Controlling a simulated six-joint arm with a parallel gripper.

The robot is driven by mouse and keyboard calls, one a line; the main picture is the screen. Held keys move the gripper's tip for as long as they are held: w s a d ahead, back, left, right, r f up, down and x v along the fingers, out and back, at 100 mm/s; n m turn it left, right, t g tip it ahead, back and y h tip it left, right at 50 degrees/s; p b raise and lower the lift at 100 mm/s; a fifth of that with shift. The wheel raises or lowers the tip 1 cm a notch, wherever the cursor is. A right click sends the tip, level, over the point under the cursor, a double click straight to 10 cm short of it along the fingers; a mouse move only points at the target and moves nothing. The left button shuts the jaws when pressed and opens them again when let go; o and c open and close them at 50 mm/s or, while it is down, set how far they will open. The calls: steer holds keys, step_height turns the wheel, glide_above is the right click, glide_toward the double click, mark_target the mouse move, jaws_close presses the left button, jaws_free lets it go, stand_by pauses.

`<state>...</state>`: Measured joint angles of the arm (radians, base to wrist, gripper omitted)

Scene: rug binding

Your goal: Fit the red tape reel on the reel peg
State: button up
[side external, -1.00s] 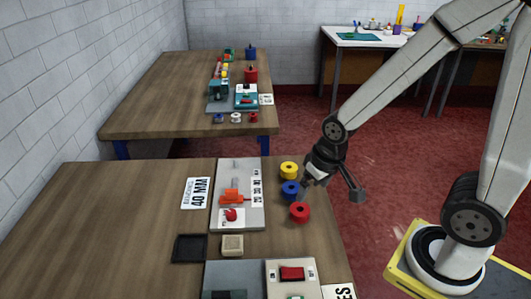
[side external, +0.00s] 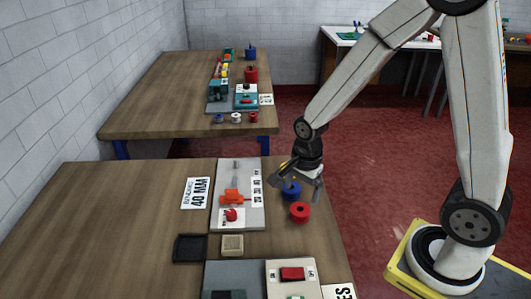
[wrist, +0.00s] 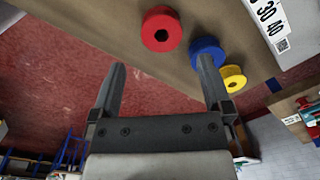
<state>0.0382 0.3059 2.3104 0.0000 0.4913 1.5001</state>
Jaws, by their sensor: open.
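The red tape reel (side external: 299,211) lies flat on the near table, close to its right edge. It also shows at the top of the wrist view (wrist: 161,32), beyond and between the fingertips. The reel peg (side external: 236,174) appears to be the thin grey upright on the grey board (side external: 226,164); it is bare. My gripper (side external: 297,178) is open and empty, above the table by the blue reel (side external: 291,191). In the wrist view my gripper (wrist: 163,75) has its fingers wide apart, with the blue reel (wrist: 207,52) behind the right finger.
A yellow reel (wrist: 233,78) sits beside the blue one. An orange part (side external: 234,197) and a red knob (side external: 231,214) are on the board. A black tray (side external: 190,248) and a beige block (side external: 232,245) lie nearer. The table's left side is mostly clear.

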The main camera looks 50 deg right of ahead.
mark_target(298, 211)
steer(key=m, duration=0.1)
steer(key=f+m, duration=0.1)
steer(key=m, duration=0.1)
steer(key=shift+w+d, duration=0.15)
steer(key=shift+w, duration=0.2)
steer(key=shift+f, duration=1.25)
steer(key=shift+f, duration=0.2)
steer(key=shift+f, duration=2.4)
steer(key=c, duration=1.2)
